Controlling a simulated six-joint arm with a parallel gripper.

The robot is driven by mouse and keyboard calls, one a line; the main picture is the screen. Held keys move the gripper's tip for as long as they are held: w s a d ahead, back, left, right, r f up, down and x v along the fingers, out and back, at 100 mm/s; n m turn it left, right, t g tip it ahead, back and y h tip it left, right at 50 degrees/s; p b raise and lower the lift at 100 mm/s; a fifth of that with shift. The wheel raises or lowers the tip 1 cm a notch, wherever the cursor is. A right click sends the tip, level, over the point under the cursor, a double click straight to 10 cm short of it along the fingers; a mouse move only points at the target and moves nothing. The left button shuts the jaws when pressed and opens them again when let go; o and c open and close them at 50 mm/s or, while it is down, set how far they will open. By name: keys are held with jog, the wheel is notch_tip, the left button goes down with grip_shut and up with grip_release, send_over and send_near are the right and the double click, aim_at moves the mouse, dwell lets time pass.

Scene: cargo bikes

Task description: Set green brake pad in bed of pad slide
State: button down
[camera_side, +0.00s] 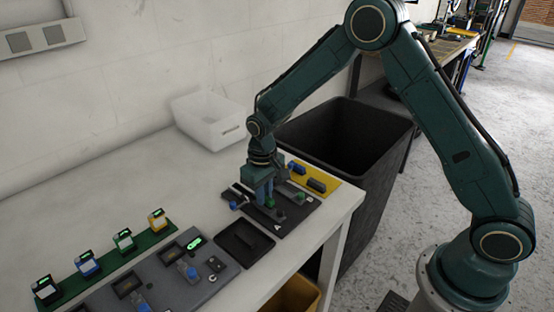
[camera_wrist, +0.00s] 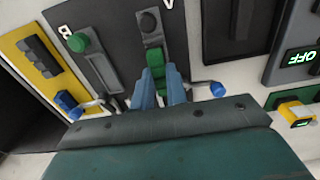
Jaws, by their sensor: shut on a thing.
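The green brake pad (camera_wrist: 170,75) is between the fingers of my gripper (camera_wrist: 160,88), which is shut on it. In the side view my gripper (camera_side: 264,200) points down over the dark plate of the pad slide (camera_side: 294,217), with some green (camera_side: 270,204) at its fingertips. I cannot tell whether the pad touches the bed. A second channel (camera_wrist: 103,72) with a green knob (camera_wrist: 78,42) lies to the left.
A yellow plate (camera_side: 330,187) with dark blocks is beside the slide. A black tray (camera_side: 246,241), a grey unit (camera_side: 175,285) and a white bin (camera_side: 208,120) are also on the table.

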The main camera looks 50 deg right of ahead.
jog(key=shift+f, duration=0.9)
dwell(1.2)
jog(key=c, duration=1.3)
grip_release()
jog(key=shift+r, duration=0.1)
notch_tip(320, 180, up, 14)
jog(key=shift+f, duration=0.2)
jog(key=shift+r, duration=0.1)
